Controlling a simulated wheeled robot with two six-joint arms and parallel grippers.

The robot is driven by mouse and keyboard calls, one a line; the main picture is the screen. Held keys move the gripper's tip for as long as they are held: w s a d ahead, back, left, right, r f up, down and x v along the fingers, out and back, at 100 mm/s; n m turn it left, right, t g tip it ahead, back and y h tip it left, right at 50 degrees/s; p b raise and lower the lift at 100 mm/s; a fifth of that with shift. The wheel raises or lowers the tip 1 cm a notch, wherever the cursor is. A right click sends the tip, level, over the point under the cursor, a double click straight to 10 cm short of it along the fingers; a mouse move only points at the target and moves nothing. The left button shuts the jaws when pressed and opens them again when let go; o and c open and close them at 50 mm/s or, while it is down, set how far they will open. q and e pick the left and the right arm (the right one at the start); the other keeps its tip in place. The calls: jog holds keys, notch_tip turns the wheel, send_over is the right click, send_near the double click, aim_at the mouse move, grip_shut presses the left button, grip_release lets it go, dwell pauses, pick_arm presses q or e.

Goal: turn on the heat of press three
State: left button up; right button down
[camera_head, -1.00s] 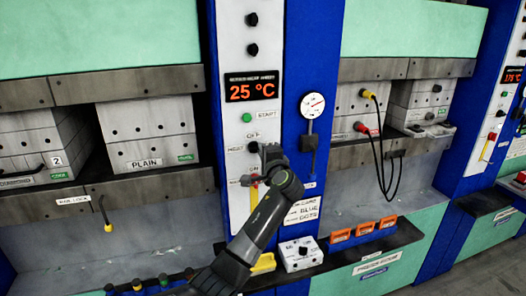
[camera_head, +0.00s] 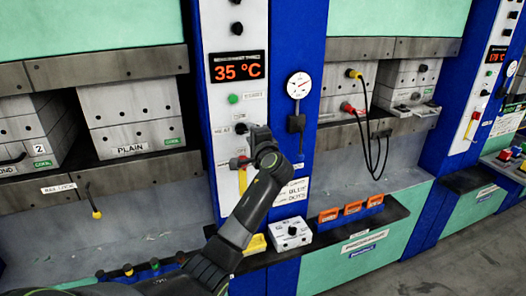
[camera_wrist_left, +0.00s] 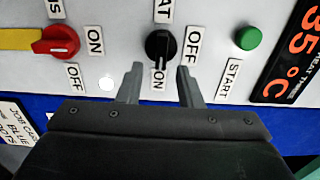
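The black heat knob (camera_wrist_left: 160,47) sits on the white panel between OFF and ON labels. Its pointer line faces ON in the left wrist view. In the head view the knob (camera_head: 241,128) is partly hidden behind my left gripper (camera_head: 254,143). In the left wrist view my left gripper (camera_wrist_left: 160,86) is open, with its fingers apart just short of the knob and nothing between the tips. The red display (camera_head: 237,67) above reads 35 °C; it also shows in the left wrist view (camera_wrist_left: 297,52). My right gripper is not in view.
A green START button (camera_wrist_left: 247,38) and a red switch (camera_wrist_left: 56,43) with a yellow part flank the knob. A pressure gauge (camera_head: 298,84) is on the blue post. A white box with a knob (camera_head: 290,232) and orange holders (camera_head: 352,208) stand on the ledge.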

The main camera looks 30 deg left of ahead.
pick_arm(q)
jog(key=b+v, duration=0.6)
jog(key=v, duration=1)
jog(key=shift+s, duration=0.2)
jog(key=shift+d, duration=0.15)
